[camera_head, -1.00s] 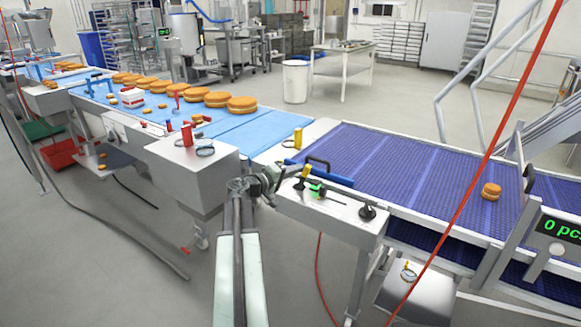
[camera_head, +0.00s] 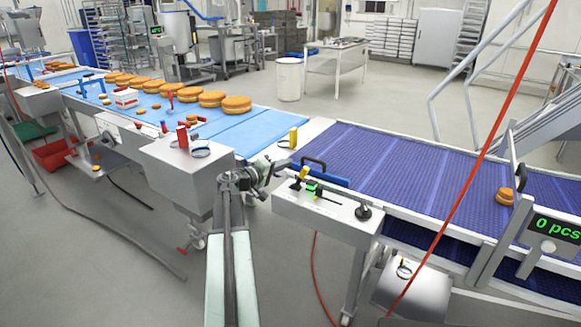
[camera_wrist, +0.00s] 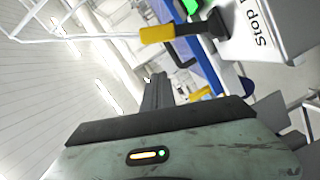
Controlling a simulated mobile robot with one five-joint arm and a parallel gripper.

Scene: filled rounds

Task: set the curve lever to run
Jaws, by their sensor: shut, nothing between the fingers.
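A lever with a yellow handle (camera_head: 303,173) stands on the grey control box (camera_head: 320,215) at the front corner of the purple belt. A green light (camera_head: 311,187) sits beside the lever. My gripper (camera_head: 283,165) is just left of the lever and apart from it. In the wrist view my gripper (camera_wrist: 156,80) is shut and empty, with its dark fingers below the handle. I cannot read the lever's position or a run mark.
A black knob (camera_head: 363,211) is on the box's right end. A black loop handle (camera_head: 313,163) and a yellow post (camera_head: 293,137) stand behind. The blue belt (camera_head: 215,130) carries filled rounds at left. A red cable (camera_head: 475,170) crosses in front at right.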

